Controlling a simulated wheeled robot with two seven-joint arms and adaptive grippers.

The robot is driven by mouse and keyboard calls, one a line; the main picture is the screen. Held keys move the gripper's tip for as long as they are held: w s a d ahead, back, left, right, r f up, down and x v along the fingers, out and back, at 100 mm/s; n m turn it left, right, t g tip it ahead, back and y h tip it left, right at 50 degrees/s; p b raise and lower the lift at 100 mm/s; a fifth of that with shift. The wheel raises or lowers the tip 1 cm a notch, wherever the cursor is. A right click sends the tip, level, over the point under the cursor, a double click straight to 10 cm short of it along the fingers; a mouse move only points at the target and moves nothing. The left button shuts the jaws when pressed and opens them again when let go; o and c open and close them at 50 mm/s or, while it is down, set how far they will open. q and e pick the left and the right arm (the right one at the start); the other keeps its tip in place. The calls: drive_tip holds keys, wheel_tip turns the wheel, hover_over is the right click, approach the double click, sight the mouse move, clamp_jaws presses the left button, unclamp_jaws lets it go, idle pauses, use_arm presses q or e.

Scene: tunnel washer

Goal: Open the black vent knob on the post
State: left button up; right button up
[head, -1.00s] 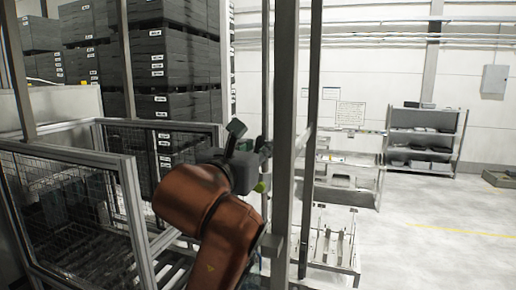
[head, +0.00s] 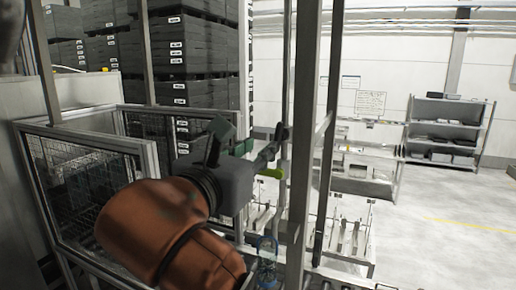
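A small black piece (head: 281,132) shows at the thin upright post (head: 287,85), by the right-hand fingertip. It looks like the vent knob, but I cannot tell it clearly from the finger or whether they touch. A yellow-green lever (head: 270,173) sticks out just below, beside the gripper body. My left gripper is not in view.
A thick grey upright (head: 303,120) stands just right of the gripper. A mesh-panelled metal guard (head: 85,185) lies left, with stacked dark crates (head: 195,50) behind. A blue clear object (head: 266,262) is low by the upright. A shelf rack (head: 447,130) stands far right; the floor there is open.

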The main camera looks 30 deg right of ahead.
sight(277, 134)
drive_tip(key=shift+m, duration=0.6)
drive_tip(key=x, duration=1.1)
drive_tip(key=shift+d+r, duration=0.1)
drive_tip(key=shift+d, duration=0.15)
drive_tip(key=shift+w+d, duration=0.25)
drive_tip(key=shift+a, duration=0.1)
drive_tip(key=shift+c, duration=0.2)
clamp_jaws()
